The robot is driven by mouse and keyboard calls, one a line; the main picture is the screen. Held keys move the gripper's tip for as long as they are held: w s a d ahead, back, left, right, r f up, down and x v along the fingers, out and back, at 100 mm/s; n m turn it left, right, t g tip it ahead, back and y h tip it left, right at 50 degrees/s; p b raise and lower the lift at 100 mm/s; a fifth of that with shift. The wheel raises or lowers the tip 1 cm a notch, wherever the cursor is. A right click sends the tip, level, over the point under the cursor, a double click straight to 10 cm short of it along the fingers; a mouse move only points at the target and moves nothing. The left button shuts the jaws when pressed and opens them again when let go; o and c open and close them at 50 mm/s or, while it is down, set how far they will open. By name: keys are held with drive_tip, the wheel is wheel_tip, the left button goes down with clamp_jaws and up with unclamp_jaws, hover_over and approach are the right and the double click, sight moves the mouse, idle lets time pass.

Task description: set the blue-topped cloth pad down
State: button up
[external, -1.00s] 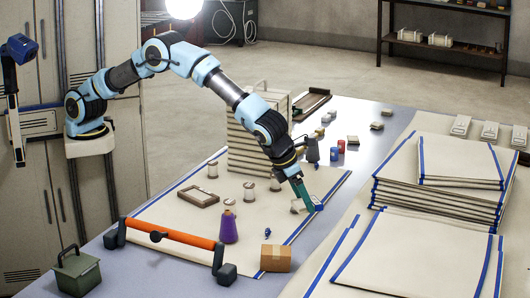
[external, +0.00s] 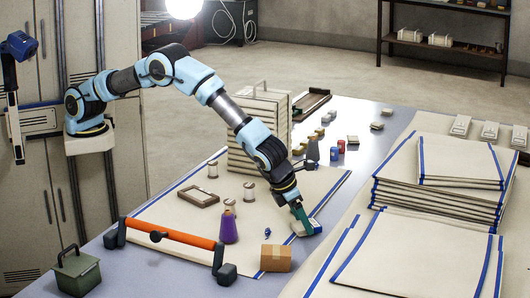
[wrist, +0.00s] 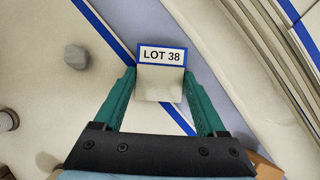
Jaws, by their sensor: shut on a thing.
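The blue-topped cloth pad (external: 313,229) is a small beige block with a blue edge. In the wrist view the pad (wrist: 158,84) carries a white label reading LOT 38, framed in blue. My gripper (external: 303,222) is shut on it, with green fingers on both its sides in the wrist view (wrist: 159,76). The pad is at the right edge of the large beige cloth (external: 180,228), over its blue stripe and beside bare table. I cannot tell whether it touches the surface.
An orange-handled bar (external: 178,238) lies at the cloth's front. Stacked blue-striped cloths (external: 440,190) fill the right side. A tall beige stack (external: 258,130) stands behind.

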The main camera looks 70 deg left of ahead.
drive_tip(key=shift+f, duration=0.15)
drive_tip(key=o, duration=1.3)
drive_tip(key=shift+c, duration=0.2)
drive_tip(key=shift+r, duration=0.4)
drive_tip(key=b+v, duration=0.1)
drive_tip(key=v, duration=1.1)
